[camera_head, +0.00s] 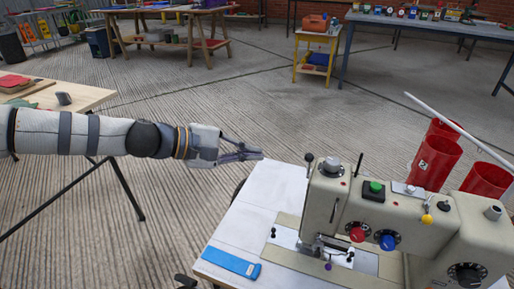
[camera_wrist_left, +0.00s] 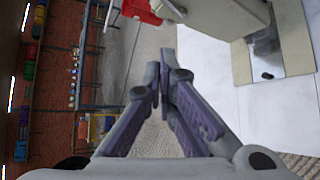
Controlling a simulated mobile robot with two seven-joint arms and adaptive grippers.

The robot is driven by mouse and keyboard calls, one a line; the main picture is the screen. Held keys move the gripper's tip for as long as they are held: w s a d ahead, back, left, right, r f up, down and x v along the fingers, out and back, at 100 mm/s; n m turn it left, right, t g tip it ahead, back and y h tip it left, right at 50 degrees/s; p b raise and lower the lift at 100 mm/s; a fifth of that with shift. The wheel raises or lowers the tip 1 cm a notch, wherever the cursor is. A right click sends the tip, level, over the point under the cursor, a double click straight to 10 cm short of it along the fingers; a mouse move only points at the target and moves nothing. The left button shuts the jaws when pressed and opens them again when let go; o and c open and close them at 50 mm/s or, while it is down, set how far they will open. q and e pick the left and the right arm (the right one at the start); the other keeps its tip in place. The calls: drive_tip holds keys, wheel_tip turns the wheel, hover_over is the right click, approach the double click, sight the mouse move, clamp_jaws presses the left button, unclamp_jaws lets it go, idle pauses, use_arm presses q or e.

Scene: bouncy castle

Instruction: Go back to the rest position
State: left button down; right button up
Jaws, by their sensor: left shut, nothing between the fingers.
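My left gripper (camera_head: 254,154) comes in from the left in the head view, stretched out level. Its fingertips are near the far left corner of the white sewing table (camera_head: 262,195). The gripper is shut and empty; in the left wrist view its two fingers (camera_wrist_left: 163,78) meet at the tips. The beige sewing machine (camera_head: 335,205) stands on the table to the right of the gripper, apart from it. My right gripper does not show in either view.
A blue tool (camera_head: 231,262) lies on the table's front left part. Red bins (camera_head: 435,160) stand behind the machine at the right. A wooden table (camera_head: 75,98) is at the left, beyond my left arm. Ribbed floor (camera_head: 270,110) lies open behind.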

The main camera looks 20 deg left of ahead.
use_arm(q)
drive_tip(key=s+d+f+m+g+y+p, duration=0.1)
drive_tip(key=s+d+f+m+g+p, duration=0.2)
drive_tip(key=s+d+f, duration=0.6)
drive_tip(key=s+d+f+m+g+y+p, duration=0.25)
drive_tip(key=s+f+g, duration=0.35)
drive_tip(key=s, duration=0.8)
drive_tip(key=s+a+f+m+g+y+p, duration=0.1)
drive_tip(key=s+a+f+m+y+p, duration=0.15)
drive_tip(key=s, duration=1.05)
drive_tip(key=s+a+r+m+y+p, duration=0.1)
drive_tip(key=s+a+r+m+y, duration=0.1)
drive_tip(key=s+a, duration=0.3)
drive_tip(key=s+a+r+m+g+y+p, duration=0.1)
drive_tip(key=s+a+r+m+p, duration=0.1)
drive_tip(key=s+a, duration=0.3)
drive_tip(key=s, duration=0.4)
drive_tip(key=shift+a+m+g+y, duration=0.3)
drive_tip(key=shift+m+y, duration=0.1)
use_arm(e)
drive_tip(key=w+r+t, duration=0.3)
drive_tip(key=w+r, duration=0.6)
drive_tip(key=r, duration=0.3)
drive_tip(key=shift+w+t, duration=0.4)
